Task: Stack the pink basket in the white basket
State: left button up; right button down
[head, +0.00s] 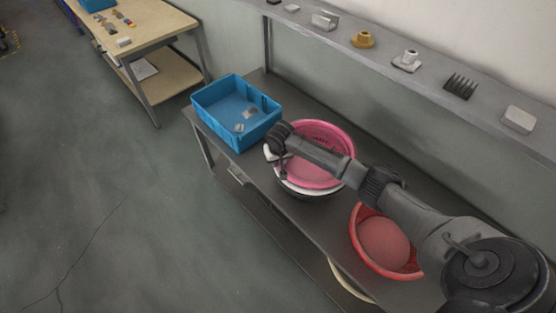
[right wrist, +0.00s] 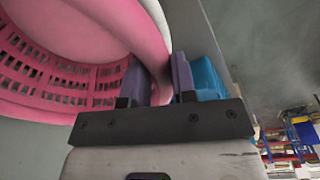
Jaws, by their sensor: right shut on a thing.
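The pink basket (head: 322,130) is in the middle of the grey bench in the head view, over the white basket (head: 300,190), whose rim shows below it on the near side. I cannot tell whether the pink basket rests in it or is held just above. My right gripper (head: 277,150) is at the pink basket's left rim. In the right wrist view the gripper (right wrist: 166,85) is shut on the pink basket's rim, with the slotted pink wall (right wrist: 60,80) to the left. My left gripper is not in view.
A blue crate (head: 238,140) with small items stands left of the baskets on the grey bench (head: 325,229). A red basket (head: 383,245) stands to the right, under my right arm. A shelf (head: 400,62) with several small parts runs along the wall behind.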

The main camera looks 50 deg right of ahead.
jog(key=shift+f, duration=0.45)
jog(key=c, duration=0.9)
grip_release()
